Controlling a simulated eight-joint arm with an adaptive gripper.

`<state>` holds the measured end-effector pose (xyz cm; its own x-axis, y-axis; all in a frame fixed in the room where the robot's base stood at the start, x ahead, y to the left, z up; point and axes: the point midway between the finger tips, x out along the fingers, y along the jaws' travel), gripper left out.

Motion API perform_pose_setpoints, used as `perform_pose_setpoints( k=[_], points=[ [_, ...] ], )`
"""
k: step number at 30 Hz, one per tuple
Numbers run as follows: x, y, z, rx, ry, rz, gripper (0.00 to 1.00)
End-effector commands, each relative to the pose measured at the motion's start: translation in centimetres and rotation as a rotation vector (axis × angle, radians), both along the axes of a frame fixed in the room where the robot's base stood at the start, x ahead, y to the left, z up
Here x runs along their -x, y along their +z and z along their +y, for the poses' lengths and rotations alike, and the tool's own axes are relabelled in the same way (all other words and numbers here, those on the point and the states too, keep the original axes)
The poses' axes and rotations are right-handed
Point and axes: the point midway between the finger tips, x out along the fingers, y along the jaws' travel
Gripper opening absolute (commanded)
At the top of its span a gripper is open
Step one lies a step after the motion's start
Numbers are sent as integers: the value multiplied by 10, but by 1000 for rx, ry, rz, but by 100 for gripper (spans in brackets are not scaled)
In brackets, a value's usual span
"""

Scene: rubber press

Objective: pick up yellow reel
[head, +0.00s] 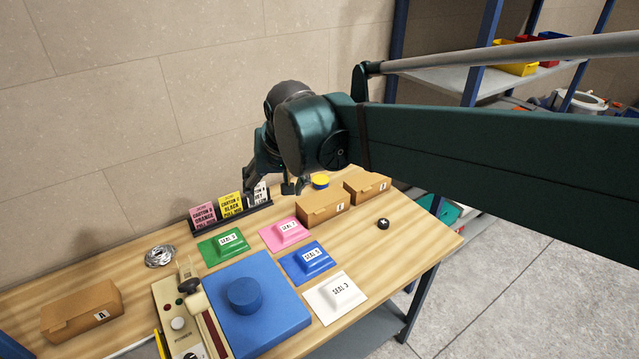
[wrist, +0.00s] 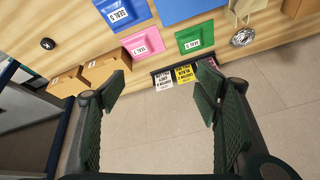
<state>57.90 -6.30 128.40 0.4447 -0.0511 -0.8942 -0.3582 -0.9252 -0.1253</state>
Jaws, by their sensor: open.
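The yellow reel (head: 320,180) is a small round piece with a yellow top and a blue lower edge. It sits near the back of the wooden table, behind the cardboard boxes. My gripper (head: 272,188) is above the back of the table, to the left of the reel and apart from it. In the wrist view my gripper (wrist: 160,86) is open and empty, its two fingers wide apart. The reel does not show in the wrist view; the left finger may cover it.
A card holder (head: 232,222) with pink, yellow and white cards stands under my gripper. Two cardboard boxes (head: 319,209) stand close to the reel. Green, pink, blue and white seal pads, a blue press plate (head: 285,323) and a black roll (head: 383,223) lie farther forward.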

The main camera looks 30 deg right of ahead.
Motion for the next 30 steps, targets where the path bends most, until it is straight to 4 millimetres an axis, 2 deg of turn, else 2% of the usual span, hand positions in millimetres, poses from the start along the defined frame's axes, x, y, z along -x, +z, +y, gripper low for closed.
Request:
perform_pose_setpoints(
  k=[14,30],
  points=[
    [-77,2,-46,-67,-184,67,63],
    [-159,-19,-106,-137,-394,141,63]
  ],
)
